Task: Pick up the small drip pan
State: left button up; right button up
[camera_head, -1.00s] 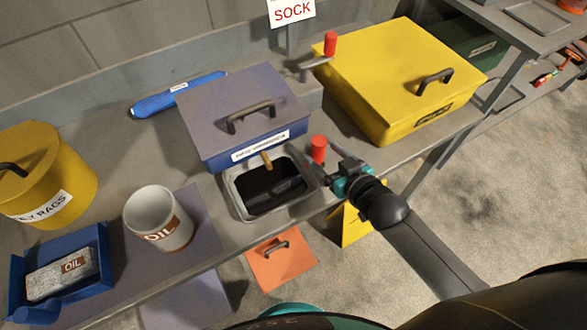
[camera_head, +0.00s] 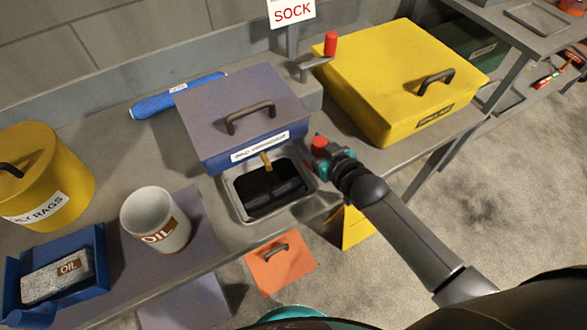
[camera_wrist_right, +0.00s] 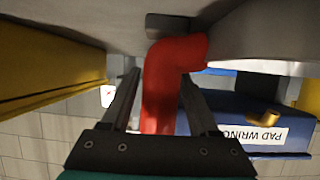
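A grey rectangular pan (camera_head: 229,203) with dark contents sits on the bench under the brass spout (camera_head: 266,160) of the blue pad wringer (camera_head: 215,155). It looks like the small drip pan. My right gripper (camera_head: 325,150) is at the pan's right, apart from it, beside a red crank handle (camera_head: 319,142). In the right wrist view the open fingers (camera_wrist_right: 160,85) stand on either side of the red handle (camera_wrist_right: 170,80), with a gap showing at the left finger. The pan cannot be made out in that view. My left gripper is out of view.
A yellow lidded box (camera_head: 385,75) stands right of the wringer. A white OIL mug (camera_head: 150,215), a blue tray (camera_head: 97,250) with an OIL pad and a yellow rags can (camera_head: 50,165) stand left. An orange lidded item (camera_head: 280,268) is below the bench edge.

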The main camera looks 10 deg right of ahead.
grip_shut()
dwell(0.6)
